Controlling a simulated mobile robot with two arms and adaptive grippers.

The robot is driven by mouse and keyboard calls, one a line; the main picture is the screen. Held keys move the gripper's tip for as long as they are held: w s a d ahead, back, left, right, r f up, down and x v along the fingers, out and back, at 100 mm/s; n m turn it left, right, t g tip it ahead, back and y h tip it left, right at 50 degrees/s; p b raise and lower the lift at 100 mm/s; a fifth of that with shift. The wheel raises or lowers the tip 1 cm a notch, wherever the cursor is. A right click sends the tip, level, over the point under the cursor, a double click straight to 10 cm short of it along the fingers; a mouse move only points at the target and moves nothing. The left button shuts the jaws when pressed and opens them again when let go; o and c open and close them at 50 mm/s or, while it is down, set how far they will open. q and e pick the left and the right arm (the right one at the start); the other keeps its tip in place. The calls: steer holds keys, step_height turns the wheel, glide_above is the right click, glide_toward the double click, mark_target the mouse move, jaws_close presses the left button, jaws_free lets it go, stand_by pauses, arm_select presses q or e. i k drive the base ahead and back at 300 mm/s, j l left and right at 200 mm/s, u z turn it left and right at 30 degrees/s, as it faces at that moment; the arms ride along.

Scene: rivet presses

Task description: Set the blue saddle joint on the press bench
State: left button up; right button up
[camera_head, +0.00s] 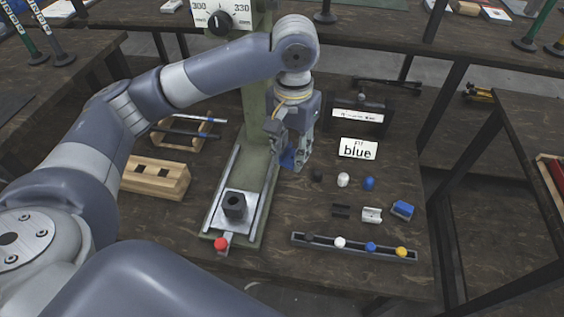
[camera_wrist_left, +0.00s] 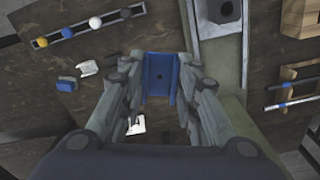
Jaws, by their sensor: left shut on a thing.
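My left gripper (camera_head: 290,158) is shut on a blue saddle joint (camera_wrist_left: 160,75), a channel-shaped piece with a small dark hole. In the head view a bit of its blue shows between the fingers, which hide most of it. The gripper is over the bench (camera_head: 285,232), just right of the green press. I cannot tell whether the piece touches the bench. Another blue saddle-like piece (camera_head: 402,209) lies at the right; it also shows in the wrist view (camera_wrist_left: 66,84). A white sign (camera_head: 358,149) reads "FIT blue". My right gripper is not in view.
The press bed (camera_head: 213,214) carries a black block (camera_head: 235,205) with a hole. White (camera_head: 372,214) and dark pieces and small domes lie to the right. A narrow tray (camera_head: 320,246) holds several coloured balls. A wooden block (camera_head: 155,179) and a rod rack (camera_head: 187,131) stand left.

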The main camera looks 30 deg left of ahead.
mark_target(147, 220)
steer(key=k+j, duration=0.15)
steer(key=j, duration=0.2)
steer(key=k+j, duration=0.15)
steer(key=j, duration=0.25)
steer(key=k+j, duration=0.15)
steer(key=j, duration=0.2)
steer(key=k+j, duration=0.1)
steer(key=j, duration=0.25)
steer(key=k+j, duration=0.15)
steer(key=j, duration=0.2)
steer(key=k+j, duration=0.15)
steer(key=j, duration=0.25)
